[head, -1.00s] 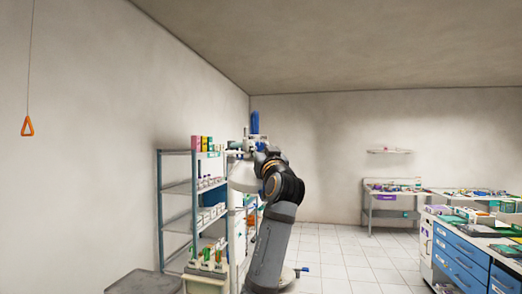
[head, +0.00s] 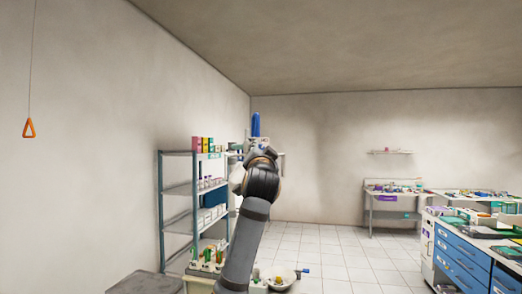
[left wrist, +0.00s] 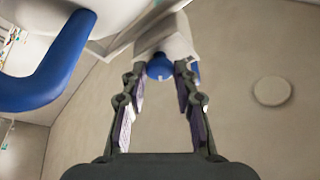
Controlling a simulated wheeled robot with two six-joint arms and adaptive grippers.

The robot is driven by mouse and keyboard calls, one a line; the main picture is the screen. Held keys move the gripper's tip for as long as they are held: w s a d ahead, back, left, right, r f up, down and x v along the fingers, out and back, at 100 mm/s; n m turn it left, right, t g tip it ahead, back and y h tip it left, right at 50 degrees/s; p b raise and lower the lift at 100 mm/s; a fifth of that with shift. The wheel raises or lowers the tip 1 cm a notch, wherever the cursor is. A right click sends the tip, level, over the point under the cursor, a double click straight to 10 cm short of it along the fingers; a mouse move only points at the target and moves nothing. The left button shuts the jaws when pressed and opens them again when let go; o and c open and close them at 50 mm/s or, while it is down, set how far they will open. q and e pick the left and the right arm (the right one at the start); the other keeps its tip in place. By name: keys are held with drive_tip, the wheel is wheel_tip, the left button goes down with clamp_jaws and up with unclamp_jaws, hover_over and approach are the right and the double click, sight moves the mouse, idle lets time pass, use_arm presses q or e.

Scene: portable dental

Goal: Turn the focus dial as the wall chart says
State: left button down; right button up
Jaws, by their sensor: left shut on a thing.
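The focus dial appears as a round blue knob (left wrist: 159,66) under a white housing in the left wrist view. My left gripper (left wrist: 160,80) has its two fingertips on either side of this knob and is shut on it. A curved blue handle (left wrist: 60,65) on a white body is at the left of that view. In the head view, my left gripper (head: 260,150) is largely hidden by my own arm, near an upright blue part (head: 256,124) of the device. The knob cannot be made out there. No wall chart can be made out clearly. My right gripper is not in view.
A shelf rack (head: 176,188) with boxes and bottles stands left of my arm. Blue drawers (head: 460,258) and worktables are at the right. An orange pull handle (head: 29,128) hangs at the left. The tiled floor between is clear.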

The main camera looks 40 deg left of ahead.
use_arm(q)
drive_tip(key=shift+m, duration=0.5)
drive_tip(key=c, duration=1)
unclamp_jaws()
drive_tip(key=shift+c, duration=0.2)
drive_tip(key=v, duration=1.2)
drive_tip(key=shift+s+a+r, duration=0.1)
drive_tip(key=shift+s+r, duration=0.05)
drive_tip(key=shift+s, duration=0.05)
